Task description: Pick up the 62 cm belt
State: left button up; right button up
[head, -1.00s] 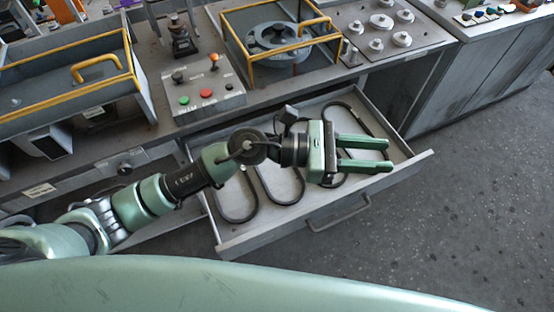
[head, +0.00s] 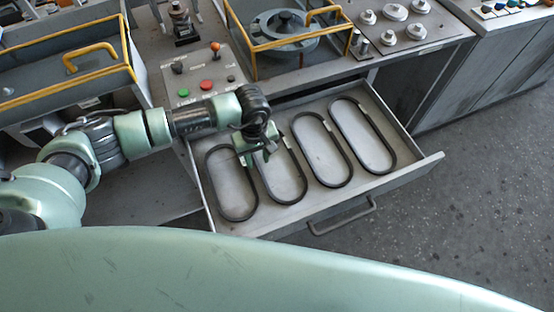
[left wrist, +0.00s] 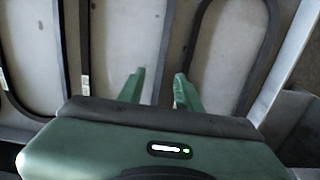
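Several dark oval belts lie flat, side by side, in the open drawer (head: 275,231). They are the leftmost belt (head: 238,219), the second belt (head: 285,203), the third belt (head: 333,187) and the rightmost belt (head: 381,173). I cannot read any length mark, so I cannot tell which is 62 cm. My left gripper (head: 258,158) is over the far part of the second belt, near the leftmost one. In the left wrist view its fingers (left wrist: 158,92) are apart, with a belt strand (left wrist: 164,50) showing between them; their height above it is unclear. My right gripper is out of view.
A control box (head: 205,80) with coloured buttons and a yellow-framed wheel unit (head: 286,32) stand on the bench behind the drawer. The drawer's walls surround the belts, and its handle (head: 342,217) faces front. The floor (head: 470,210) at right is clear.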

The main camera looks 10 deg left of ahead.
pick_arm(q)
jog(key=shift+d+f, duration=0.1)
jog(key=shift+f, duration=1.3)
grip_shut()
jog(key=shift+r, duration=0.15)
notch_tip(320, 180, up, 25)
jog(key=b, duration=0.2)
jog(key=shift+s+f, duration=0.1)
jog(key=shift+f, duration=0.1)
